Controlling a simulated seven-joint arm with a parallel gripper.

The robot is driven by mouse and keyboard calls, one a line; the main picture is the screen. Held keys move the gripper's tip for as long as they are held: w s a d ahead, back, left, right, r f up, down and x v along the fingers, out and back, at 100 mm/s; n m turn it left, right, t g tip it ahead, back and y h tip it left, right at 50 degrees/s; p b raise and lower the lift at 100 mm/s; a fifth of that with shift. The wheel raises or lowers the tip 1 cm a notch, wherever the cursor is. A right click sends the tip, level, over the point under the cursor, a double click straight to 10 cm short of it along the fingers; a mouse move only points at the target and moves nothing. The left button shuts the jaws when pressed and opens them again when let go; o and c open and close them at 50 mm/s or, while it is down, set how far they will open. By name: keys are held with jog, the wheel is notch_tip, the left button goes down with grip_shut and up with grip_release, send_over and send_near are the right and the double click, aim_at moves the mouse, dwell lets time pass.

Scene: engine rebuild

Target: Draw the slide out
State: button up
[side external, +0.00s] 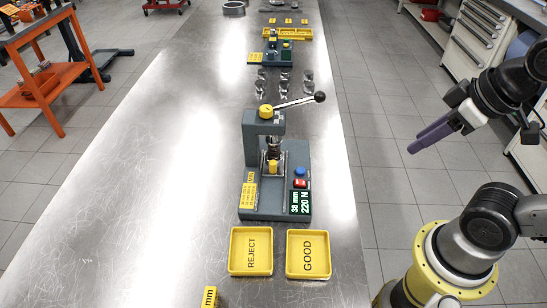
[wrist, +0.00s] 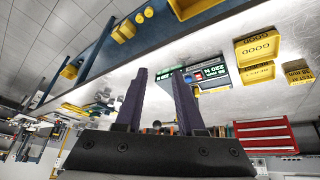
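A grey tester (side external: 275,185) stands on the steel bench, with a yellow-hubbed lever (side external: 295,104) ending in a black ball. Beneath its head is a metal slide (side external: 273,158) with a small yellow block (side external: 273,167) at its front. A dark coil-like part (side external: 273,143) shows above the slide. The slide appears to be inside the tester. My gripper (side external: 414,147) is out over the floor to the right of the bench, well away from the tester. In the wrist view, its two purple fingers (wrist: 157,74) are apart with nothing between them.
Yellow REJECT (side external: 250,251) and GOOD (side external: 308,254) trays sit in front of the tester. Several clear or metal parts (side external: 285,80) stand behind it, then another grey fixture (side external: 278,52). The bench left of the tester is clear. A green display (side external: 300,202) reads 38 mm, 220 N.

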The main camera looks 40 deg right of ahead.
jog(key=shift+o, duration=0.7)
jog(key=w+r+n, duration=0.3)
jog(key=r+n, duration=0.3)
jog(key=n, duration=0.3)
jog(key=shift+w+a+g, duration=0.3)
jog(key=shift+a, duration=0.05)
jog(key=w+a+r+n+g, duration=0.1)
jog(key=w+a+r+n, duration=0.2)
jog(key=w+n, duration=0.4)
jog(key=n+g, duration=0.4)
jog(key=n, duration=0.4)
send_over(273, 161)
notch_tip(273, 161, down, 7)
notch_tip(273, 161, down, 13)
jog(key=shift+f, duration=0.2)
grip_shut()
